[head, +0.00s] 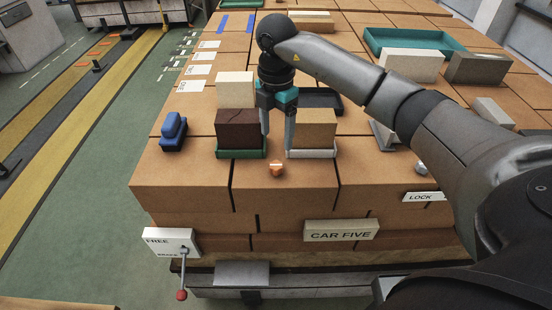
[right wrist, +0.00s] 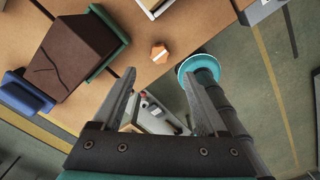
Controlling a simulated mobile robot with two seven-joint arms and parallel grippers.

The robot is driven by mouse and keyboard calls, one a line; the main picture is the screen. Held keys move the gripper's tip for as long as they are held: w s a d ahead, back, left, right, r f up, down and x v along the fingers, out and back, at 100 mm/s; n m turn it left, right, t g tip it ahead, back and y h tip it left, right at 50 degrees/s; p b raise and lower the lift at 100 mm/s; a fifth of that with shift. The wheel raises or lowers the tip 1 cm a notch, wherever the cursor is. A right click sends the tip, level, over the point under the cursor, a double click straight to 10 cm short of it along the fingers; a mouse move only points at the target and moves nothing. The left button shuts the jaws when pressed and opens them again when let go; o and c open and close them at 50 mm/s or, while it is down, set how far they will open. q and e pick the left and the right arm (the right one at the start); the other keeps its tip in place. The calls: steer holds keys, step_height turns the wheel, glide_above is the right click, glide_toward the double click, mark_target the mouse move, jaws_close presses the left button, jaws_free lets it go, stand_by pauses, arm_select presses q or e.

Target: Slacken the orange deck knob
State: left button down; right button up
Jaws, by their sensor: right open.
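The orange deck knob (head: 277,169) sits on the brick-coloured deck near its front edge, with a pale bar across its top. It also shows in the right wrist view (right wrist: 159,54), above and beyond the fingertips. My right gripper (head: 277,145) is open and empty, pointing down over the deck, just behind the knob in the head view. In the right wrist view its two fingers (right wrist: 162,78) are spread wide with nothing between them, apart from the knob. My left gripper is not in view.
A dark brown brick (head: 243,130) on a green tray and a tan brick (head: 312,128) on a white tray flank my gripper. A blue object (head: 173,130) stands at left. A grey knob (head: 422,168) is near the LOCK label (head: 424,197). A red-tipped lever (head: 182,280) hangs in front.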

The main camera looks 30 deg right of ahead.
mark_target(276, 165)
step_height(276, 165, down, 10)
steer(key=shift+r+p, duration=0.2)
steer(key=shift+p, duration=0.2)
steer(key=shift+c, duration=0.2)
jaws_close()
